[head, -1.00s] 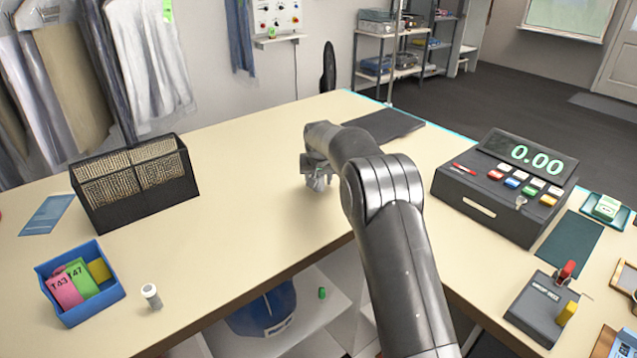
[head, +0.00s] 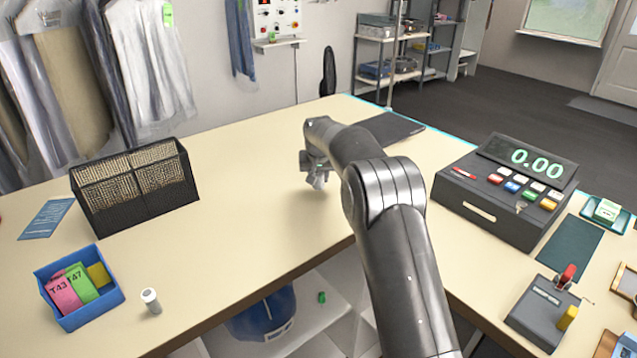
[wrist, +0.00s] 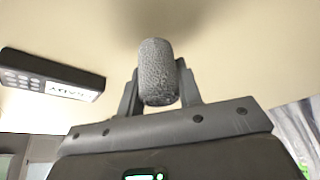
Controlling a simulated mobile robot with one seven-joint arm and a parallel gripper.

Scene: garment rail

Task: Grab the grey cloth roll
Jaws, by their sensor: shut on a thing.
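The grey cloth roll (wrist: 158,72) is a short, rounded, rough-textured cylinder in the middle of the wrist view. My gripper (wrist: 160,85) has one finger on each side of it and is shut on it. The roll's end points away from the wrist. In the head view my gripper (head: 316,178) is over the middle of the cream counter (head: 235,225), pointing down. The roll cannot be made out there, as the gripper and arm hide it.
A black mesh basket (head: 140,190) and a blue box of tags (head: 80,290) stand left, with a small white-capped cylinder (head: 151,300). A black cash register (head: 505,190) is at right. A dark mat (head: 390,128) lies behind my arm. The counter's left-centre is clear.

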